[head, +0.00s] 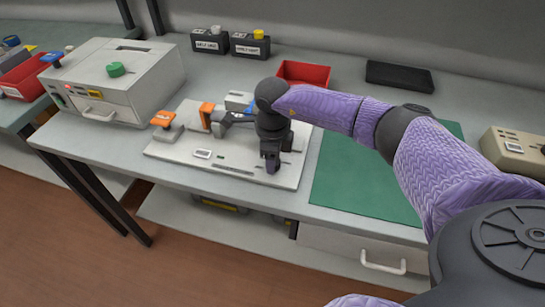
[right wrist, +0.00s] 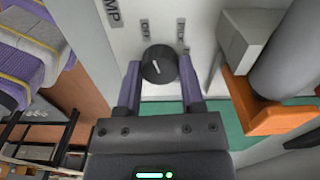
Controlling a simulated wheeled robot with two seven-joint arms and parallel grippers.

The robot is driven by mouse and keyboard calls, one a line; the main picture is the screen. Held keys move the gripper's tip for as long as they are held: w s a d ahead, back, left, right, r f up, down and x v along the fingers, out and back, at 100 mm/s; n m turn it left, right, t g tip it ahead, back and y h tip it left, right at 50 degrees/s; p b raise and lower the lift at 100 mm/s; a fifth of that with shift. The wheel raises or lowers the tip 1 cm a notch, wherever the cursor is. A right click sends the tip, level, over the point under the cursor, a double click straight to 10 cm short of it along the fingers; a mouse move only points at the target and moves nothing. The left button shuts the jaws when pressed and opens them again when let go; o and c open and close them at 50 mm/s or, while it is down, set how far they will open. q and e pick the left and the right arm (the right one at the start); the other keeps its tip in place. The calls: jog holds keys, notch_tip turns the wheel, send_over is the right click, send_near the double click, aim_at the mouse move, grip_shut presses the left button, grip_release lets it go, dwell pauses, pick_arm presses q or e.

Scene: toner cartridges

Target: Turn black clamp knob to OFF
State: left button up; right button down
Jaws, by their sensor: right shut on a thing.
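The black clamp knob (right wrist: 160,65) is round with a short white pointer mark, on a white plate beside a partly cut-off label ending in "MP". Two small labels stand above it; the left one (right wrist: 145,29) seems to read OFF, the right one (right wrist: 181,32) is unclear. My right gripper (right wrist: 160,77) has a purple finger on each side of the knob and is shut on it. In the head view my right gripper (head: 272,165) points down at the white fixture plate (head: 165,152) and hides the knob. My left gripper is not in view.
Orange-handled clamps (head: 163,119) stand on the plate. A grey block and orange part (right wrist: 262,112) are close right of the gripper in the wrist view. A white machine (head: 105,80) is at left, a red bin (head: 304,73) behind. The green mat (head: 350,180) is clear.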

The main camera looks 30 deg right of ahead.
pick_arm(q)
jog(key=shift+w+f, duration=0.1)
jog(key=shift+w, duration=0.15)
pick_arm(e)
jog(key=shift+n, duration=0.5)
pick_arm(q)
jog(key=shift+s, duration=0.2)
pick_arm(e)
jog(key=shift+c, duration=1)
grip_release()
jog(key=shift+r, duration=0.25)
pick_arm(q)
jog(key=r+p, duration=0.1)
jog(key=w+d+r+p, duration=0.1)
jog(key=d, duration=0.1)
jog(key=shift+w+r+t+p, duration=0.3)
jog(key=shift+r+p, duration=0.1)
pick_arm(e)
notch_tip(320, 180, up, 9)
jog(key=shift+r, duration=0.2)
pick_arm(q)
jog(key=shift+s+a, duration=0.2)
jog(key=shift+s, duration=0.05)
